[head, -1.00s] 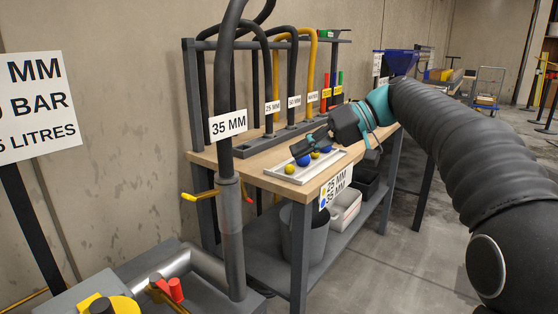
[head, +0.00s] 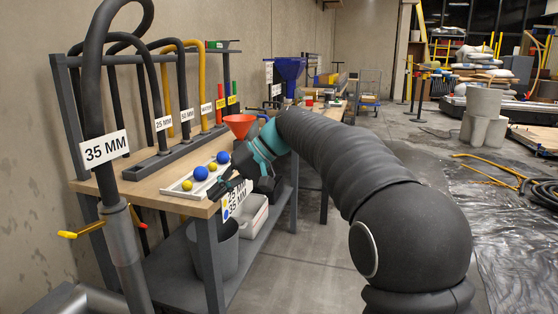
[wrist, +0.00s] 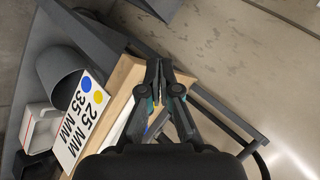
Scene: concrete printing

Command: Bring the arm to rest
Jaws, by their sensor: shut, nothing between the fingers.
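My gripper (head: 226,188) is at the front edge of the wooden workbench (head: 150,192) in the head view, at the end of my black sleeved arm. It is shut and empty. In the wrist view its two dark fingers (wrist: 158,85) are together, in front of the bench's wooden edge. A white tray (head: 176,187) with blue and yellow balls lies on the bench just behind it. The gripper partly covers the label sign reading 25 MM and 35 MM (head: 240,196) on the bench front.
A hose rack with a 35 MM hose (head: 93,100) stands at the left. A red funnel (head: 239,124) is beyond the tray. A grey bucket (head: 212,250) and white bin (head: 250,215) sit on the lower shelf. The floor (head: 310,260) right of the bench is open.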

